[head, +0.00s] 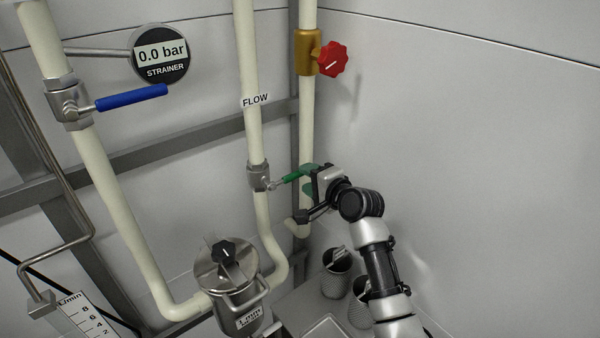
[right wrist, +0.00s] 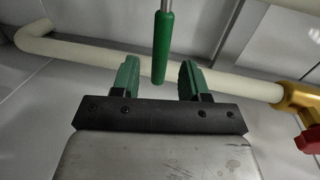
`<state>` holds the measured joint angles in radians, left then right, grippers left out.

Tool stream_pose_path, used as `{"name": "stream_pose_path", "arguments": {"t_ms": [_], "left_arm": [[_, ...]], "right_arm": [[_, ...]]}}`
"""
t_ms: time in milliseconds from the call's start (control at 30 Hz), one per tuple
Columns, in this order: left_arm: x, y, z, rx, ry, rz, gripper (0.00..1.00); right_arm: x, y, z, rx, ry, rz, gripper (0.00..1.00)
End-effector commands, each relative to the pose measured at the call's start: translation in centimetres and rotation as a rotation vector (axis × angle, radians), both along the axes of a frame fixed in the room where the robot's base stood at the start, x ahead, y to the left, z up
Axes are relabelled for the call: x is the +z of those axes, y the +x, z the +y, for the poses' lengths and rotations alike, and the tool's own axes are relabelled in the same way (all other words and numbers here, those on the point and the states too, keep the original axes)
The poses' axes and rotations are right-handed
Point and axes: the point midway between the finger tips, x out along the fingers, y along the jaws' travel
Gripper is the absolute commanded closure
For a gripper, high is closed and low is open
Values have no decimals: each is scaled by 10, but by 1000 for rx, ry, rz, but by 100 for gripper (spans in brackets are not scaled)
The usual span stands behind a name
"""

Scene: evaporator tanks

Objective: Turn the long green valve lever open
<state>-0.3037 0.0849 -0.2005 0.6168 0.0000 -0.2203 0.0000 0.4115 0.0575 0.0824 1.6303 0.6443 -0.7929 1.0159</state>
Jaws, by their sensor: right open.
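The long green valve lever (head: 292,177) sticks out to the right from a metal valve (head: 259,178) on the pipe marked FLOW, in the head view. In the right wrist view the green lever (right wrist: 163,48) comes down from the top, its end between the two green finger pads. My right gripper (head: 309,178) is open, with gaps showing on both sides of the lever in the right wrist view (right wrist: 158,80). In the head view the gripper partly covers the lever's tip. My left gripper is not in view.
A blue lever (head: 132,97) and a strainer gauge (head: 161,53) are at the upper left. A red knob (head: 333,59) sits on a brass valve on the pipe behind my gripper. A steel strainer pot (head: 228,270) and cups (head: 337,275) stand below.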

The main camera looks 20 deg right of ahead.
Motion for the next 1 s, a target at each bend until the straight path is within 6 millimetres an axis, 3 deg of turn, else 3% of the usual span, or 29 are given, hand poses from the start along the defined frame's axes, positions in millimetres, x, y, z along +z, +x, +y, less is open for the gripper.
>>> {"name": "stream_pose_path", "arguments": {"t_ms": [300,667,1000], "left_arm": [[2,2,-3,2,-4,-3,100],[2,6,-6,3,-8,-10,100],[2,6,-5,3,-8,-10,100]], "right_arm": [[-7,34,13,0,0,1,55],[-9,38,14,0,-2,-1,55],[-9,38,14,0,-2,0,100]]}}
